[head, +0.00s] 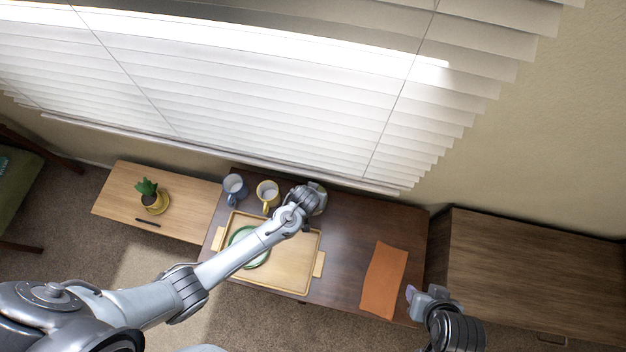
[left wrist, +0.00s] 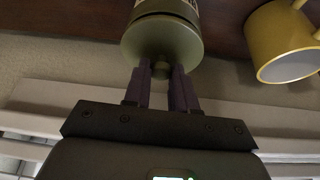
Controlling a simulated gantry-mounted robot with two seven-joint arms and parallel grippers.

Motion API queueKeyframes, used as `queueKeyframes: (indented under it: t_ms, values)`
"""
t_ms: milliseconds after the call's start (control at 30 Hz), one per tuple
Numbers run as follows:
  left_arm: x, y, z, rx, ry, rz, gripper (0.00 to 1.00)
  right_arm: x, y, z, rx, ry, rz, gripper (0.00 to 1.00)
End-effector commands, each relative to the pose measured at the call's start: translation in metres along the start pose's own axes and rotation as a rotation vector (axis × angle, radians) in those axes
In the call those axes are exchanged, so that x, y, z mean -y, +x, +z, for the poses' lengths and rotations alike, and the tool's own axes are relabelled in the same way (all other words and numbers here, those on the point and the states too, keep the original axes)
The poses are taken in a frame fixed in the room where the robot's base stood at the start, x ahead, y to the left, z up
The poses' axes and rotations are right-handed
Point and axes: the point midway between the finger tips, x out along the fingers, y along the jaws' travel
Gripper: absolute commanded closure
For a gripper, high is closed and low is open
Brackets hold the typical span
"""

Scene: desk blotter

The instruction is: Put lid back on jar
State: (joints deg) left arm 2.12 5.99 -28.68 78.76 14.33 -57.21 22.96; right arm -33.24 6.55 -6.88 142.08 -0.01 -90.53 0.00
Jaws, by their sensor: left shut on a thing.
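An olive-green lid (left wrist: 162,38) with a small knob shows in the left wrist view. My left gripper (left wrist: 161,72) is shut on the knob. The jar (left wrist: 194,4) shows only as a sliver with a pale label behind the lid; the lid looks lined up with it, but I cannot tell whether it is fully seated. In the head view the jar (head: 320,200) stands at the back of the dark table, mostly hidden by my left gripper (head: 308,196). My right gripper (head: 412,292) is right of the orange cloth, away from the jar; its opening is unclear.
A yellow mug (head: 267,193) and a blue mug (head: 234,187) stand left of the jar. A wooden tray (head: 297,272) with a green plate (head: 236,258) lies in front. An orange cloth (head: 384,280) lies on the right. Window blinds (head: 240,100) are close behind the table.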

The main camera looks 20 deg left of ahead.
Motion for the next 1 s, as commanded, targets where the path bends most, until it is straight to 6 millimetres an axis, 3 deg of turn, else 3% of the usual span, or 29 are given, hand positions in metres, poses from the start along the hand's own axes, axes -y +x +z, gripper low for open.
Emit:
queueKeyframes:
  t_ms: [1000]
  values:
    - [-0.0002,0.0005,0.0002,0.000,0.000,0.000,1.00,-0.0022,-0.0048,-0.0011,0.001,-0.008,0.007,0.53]
